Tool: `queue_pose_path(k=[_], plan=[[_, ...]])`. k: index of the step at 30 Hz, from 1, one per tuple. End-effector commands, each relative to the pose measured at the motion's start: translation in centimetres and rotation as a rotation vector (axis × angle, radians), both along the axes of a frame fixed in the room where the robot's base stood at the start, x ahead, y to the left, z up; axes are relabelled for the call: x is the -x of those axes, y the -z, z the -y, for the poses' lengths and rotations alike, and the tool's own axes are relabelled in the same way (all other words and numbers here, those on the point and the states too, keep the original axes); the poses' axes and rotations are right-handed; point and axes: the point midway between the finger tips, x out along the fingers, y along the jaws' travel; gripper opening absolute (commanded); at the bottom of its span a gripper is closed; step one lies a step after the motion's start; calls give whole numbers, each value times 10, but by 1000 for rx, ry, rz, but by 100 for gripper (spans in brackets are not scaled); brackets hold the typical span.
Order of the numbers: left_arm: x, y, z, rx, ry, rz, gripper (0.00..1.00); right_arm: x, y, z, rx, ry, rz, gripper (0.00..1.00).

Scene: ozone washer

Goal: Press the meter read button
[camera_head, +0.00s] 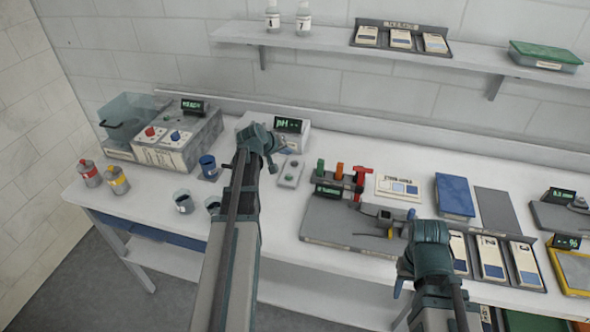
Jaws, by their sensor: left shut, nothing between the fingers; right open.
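The pH meter is a pale box with a dark display (288,125) reading "pH" in green, at the back of the bench. A small pale panel (290,173) with small round buttons lies in front of it; I cannot read any label on it. My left gripper (271,160) is shut and empty, just left of this panel and in front of the meter, hiding part of the meter's left side. I cannot tell whether it touches anything. My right gripper (409,252) is open over the front of the bench, far to the right of the meter.
A grey box (205,140) with red and blue knobs stands left of the meter. A wall shelf (320,42) runs above the bench.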

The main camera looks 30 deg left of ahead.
Motion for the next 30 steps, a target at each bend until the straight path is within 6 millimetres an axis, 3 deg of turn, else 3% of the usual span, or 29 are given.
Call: queue_pose_path(k=[17,30], plan=[[0,7,0,0,0,0,0,0,6,0,0,0,0,50],[0,57,0,0,0,0,0,0,57,0,0,1,0,50]])
